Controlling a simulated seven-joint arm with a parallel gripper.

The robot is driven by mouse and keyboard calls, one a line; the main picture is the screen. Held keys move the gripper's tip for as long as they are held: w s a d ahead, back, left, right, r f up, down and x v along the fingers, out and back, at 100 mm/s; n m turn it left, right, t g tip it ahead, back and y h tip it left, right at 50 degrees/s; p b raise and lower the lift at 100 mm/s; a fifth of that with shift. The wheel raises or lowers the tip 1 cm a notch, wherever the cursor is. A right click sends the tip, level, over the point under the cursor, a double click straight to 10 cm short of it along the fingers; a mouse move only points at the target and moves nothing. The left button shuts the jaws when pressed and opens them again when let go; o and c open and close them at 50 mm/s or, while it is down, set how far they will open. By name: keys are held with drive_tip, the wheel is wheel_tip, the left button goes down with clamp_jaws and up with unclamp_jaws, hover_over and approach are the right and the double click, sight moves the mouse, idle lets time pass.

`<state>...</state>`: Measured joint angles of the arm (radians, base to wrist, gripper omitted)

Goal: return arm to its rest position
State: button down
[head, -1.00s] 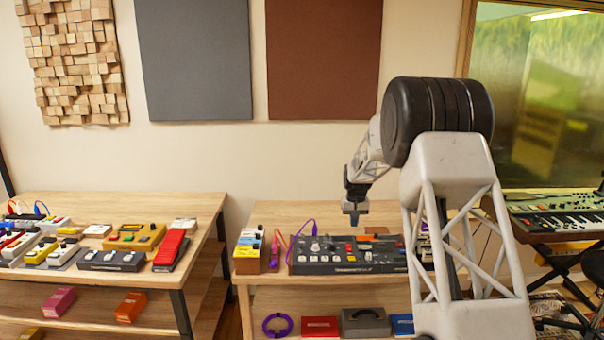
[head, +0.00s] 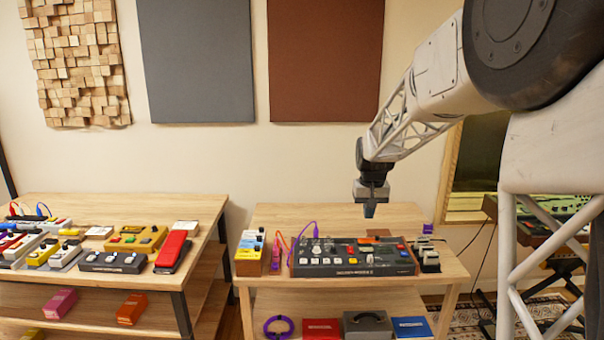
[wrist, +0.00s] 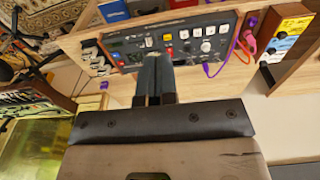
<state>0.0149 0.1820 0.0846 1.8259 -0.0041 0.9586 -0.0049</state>
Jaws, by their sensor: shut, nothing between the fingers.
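My gripper (head: 370,208) hangs from my arm above the back right part of the right-hand wooden table in the head view, pointing down. It is empty and clear of the table. In the wrist view my gripper's fingers (wrist: 154,62) are together, with nothing between them, and they overlap the edge of the dark mixer-like unit behind them. That dark unit (head: 350,262) with knobs and coloured buttons sits on the table, in front of and below my gripper in the head view.
The right-hand table (head: 290,212) also holds a yellow-and-blue box (head: 249,253), cables and a small pedal (head: 428,258). The left-hand table (head: 75,203) is crowded with pedals. A keyboard (head: 545,222) stands at the right. The wall behind carries a brown panel (head: 325,60).

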drive_tip(key=s+r+t, duration=0.1)
drive_tip(key=s+r, duration=0.2)
drive_tip(key=s, duration=1.5)
drive_tip(key=s+r, duration=0.3)
drive_tip(key=s, duration=1.5)
drive_tip(key=s+f, duration=0.4)
drive_tip(key=s, duration=0.8)
drive_tip(key=shift+s+a+f+t, duration=0.2)
drive_tip(key=shift+a+f+t, duration=0.1)
drive_tip(key=shift+a, duration=0.1)
